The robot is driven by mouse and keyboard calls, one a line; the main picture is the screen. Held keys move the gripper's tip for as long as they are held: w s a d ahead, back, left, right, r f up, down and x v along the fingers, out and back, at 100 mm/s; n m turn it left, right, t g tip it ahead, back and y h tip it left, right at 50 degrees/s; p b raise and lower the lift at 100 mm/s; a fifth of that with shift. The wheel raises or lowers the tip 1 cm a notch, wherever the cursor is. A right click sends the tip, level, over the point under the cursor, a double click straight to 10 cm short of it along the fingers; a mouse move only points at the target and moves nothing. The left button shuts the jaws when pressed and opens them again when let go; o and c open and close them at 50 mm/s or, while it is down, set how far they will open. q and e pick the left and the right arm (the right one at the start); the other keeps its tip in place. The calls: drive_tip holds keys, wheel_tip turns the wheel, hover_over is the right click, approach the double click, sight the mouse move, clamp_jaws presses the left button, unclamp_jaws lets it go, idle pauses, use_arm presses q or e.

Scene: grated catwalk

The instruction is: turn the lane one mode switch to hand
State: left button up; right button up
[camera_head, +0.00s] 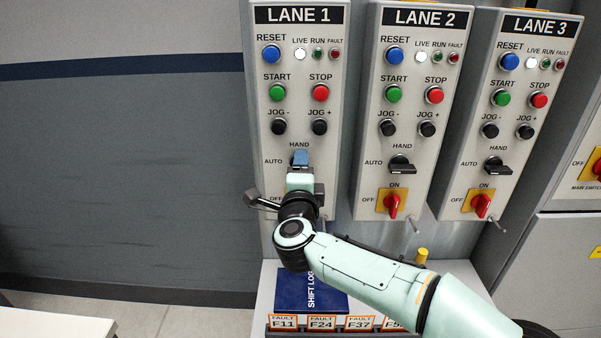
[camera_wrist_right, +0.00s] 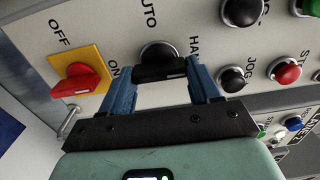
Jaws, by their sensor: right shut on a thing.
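The lane one panel (camera_head: 333,150) stands at the centre left in the head view. Its mode switch (camera_wrist_right: 160,53) is a black knob with a bar handle, visible in the right wrist view and hidden behind my gripper in the head view. My right gripper (camera_head: 300,159) reaches up to it from below. In the wrist view its blue fingers (camera_wrist_right: 162,86) are shut on the two ends of the bar. The bar lies along the line toward the HAND lettering (camera_wrist_right: 195,50), with its pale mark at that end. The AUTO lettering (camera_wrist_right: 148,13) is off to the side. My left gripper is out of view.
A red rotary switch (camera_wrist_right: 76,80) on a yellow plate sits close to one finger. Black jog buttons (camera_head: 320,127) are above the mode switch. The lane two panel (camera_head: 431,120) is close on the right. A blue shift log (camera_head: 296,291) lies below. Wall space left is clear.

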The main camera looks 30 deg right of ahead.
drive_tip(key=shift+d+r, duration=0.15)
drive_tip(key=shift+r, duration=0.05)
drive_tip(key=o, duration=1.1)
drive_tip(key=shift+c, duration=0.2)
drive_tip(key=shift+f, duration=0.1)
drive_tip(key=v, duration=1.3)
drive_tip(key=shift+a, duration=0.2)
drive_tip(key=shift+s+f, duration=0.1)
